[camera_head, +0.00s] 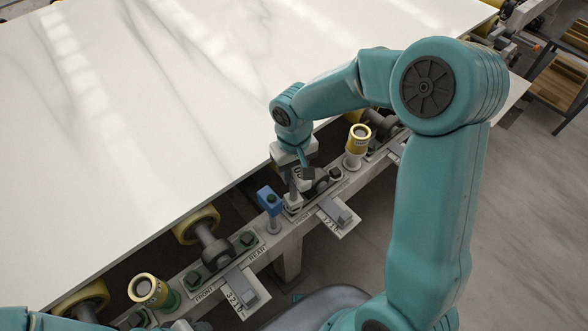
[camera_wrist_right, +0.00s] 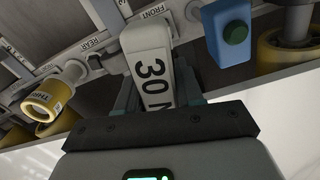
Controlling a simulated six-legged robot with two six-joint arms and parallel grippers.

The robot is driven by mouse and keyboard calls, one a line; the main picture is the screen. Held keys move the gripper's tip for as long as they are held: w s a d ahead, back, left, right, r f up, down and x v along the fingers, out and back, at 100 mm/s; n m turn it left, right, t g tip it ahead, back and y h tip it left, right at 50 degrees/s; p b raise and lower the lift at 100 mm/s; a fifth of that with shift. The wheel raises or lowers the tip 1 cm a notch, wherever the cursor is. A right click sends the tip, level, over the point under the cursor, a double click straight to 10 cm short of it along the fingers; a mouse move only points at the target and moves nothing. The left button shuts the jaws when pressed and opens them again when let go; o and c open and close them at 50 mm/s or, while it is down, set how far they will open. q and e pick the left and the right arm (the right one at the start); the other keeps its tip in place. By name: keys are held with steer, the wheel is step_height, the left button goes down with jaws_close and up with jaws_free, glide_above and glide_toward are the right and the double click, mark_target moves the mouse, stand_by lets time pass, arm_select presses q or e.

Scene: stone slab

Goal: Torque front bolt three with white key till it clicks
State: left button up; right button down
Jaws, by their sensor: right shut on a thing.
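My right gripper (camera_head: 302,172) reaches down to the rail in front of the slab. It is shut on the white key (camera_wrist_right: 152,65), marked "30 N" in the right wrist view, with teal fingers on both sides. In the head view the key's lower end (camera_head: 293,200) stands over the rail beside a FRONT label. The bolt under it is hidden, and I cannot tell if the key is seated. Teal parts of my left arm show at the bottom left corner; its gripper is out of view.
A blue block with a green button (camera_head: 270,200) stands close left of the key; it also shows in the wrist view (camera_wrist_right: 228,30). Yellow-topped cylinders (camera_head: 357,140) (camera_head: 147,290) stand on the rail (camera_head: 290,237). The large white slab (camera_head: 140,120) lies behind, over yellow rollers (camera_head: 196,225).

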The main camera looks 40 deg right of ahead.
steer(key=shift+f+b, duration=0.7)
steer(key=shift+f, duration=0.1)
steer(key=shift+f+m+b, duration=0.2)
steer(key=shift+m+b, duration=0.55)
steer(key=shift+m, duration=0.05)
steer(key=m+b, duration=0.3)
steer(key=m, duration=0.3)
steer(key=m+b, duration=0.1)
steer(key=m, duration=0.2)
steer(key=shift+w+a+r+m+b, duration=0.1)
steer(key=shift+m+b, duration=0.2)
steer(key=shift+b, duration=0.05)
steer(key=m+b, duration=0.1)
steer(key=m, duration=0.2)
steer(key=shift+r+p, duration=1.35)
steer(key=shift+r, duration=0.6)
